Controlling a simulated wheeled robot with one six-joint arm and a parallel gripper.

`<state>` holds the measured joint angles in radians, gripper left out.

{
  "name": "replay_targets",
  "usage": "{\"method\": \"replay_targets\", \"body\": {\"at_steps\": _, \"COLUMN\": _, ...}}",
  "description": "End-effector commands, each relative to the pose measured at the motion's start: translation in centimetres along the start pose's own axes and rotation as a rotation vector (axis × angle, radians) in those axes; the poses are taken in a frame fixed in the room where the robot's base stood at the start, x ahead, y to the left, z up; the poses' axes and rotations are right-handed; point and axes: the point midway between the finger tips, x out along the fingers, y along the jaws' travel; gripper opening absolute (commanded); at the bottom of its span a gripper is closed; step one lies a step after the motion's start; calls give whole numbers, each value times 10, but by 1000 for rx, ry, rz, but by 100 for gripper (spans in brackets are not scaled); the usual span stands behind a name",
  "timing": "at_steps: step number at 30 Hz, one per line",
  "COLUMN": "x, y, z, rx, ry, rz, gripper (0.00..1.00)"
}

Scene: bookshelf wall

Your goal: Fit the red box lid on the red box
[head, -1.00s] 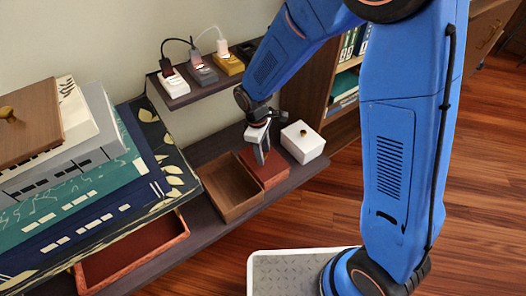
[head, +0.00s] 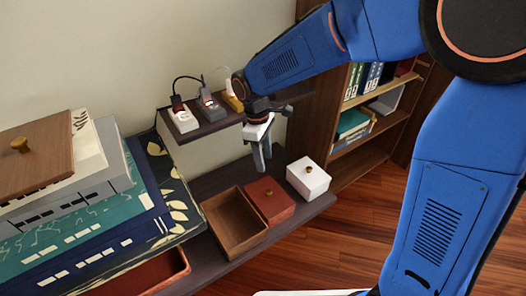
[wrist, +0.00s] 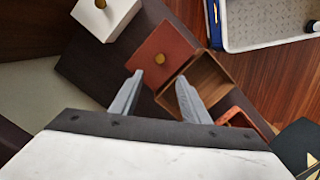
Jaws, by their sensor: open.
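The red box (head: 272,211) stands on the dark lower shelf, between an open brown box and a white box. The red box lid (head: 257,192), with a brass knob, sits on top of it and looks flush and level. In the wrist view the lid (wrist: 152,40) also covers the box, with no gap visible. My gripper (head: 262,168) is open and empty, pointing down a little above the lid and clear of the knob. In the wrist view its two fingers (wrist: 158,88) are spread apart with nothing between them.
The open brown box (head: 212,207) and the lidded white box (head: 312,184) flank the red box closely. A brown lid (head: 40,160) lies on the book stack at left. An open red tray (head: 182,262) is beside the books. An upper shelf (head: 212,127) holds plugged-in devices.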

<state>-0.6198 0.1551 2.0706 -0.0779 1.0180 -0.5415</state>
Motion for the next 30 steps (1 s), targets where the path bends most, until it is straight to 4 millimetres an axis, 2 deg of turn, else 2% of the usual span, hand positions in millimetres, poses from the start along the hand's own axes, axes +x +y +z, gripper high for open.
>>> {"method": "replay_targets", "body": {"at_steps": 3, "x": -14, "y": 0, "z": 0, "rx": 0, "ry": 1, "rz": 1, "gripper": 42}}
{"method": "replay_targets", "body": {"at_steps": 7, "x": -22, "y": 0, "z": 0, "rx": 0, "ry": 1, "rz": 1, "gripper": 42}}
{"method": "replay_targets", "body": {"at_steps": 24, "x": -24, "y": 0, "z": 1, "rx": 3, "ry": 1, "rz": 1, "gripper": 42}}
{"method": "replay_targets", "body": {"at_steps": 27, "x": -28, "y": 2, "z": 10, "rx": 27, "ry": 11, "rz": 4, "gripper": 42}}
{"method": "replay_targets", "body": {"at_steps": 30, "x": -38, "y": 6, "z": 32, "rx": 83, "ry": 33, "rz": 12, "gripper": 42}}
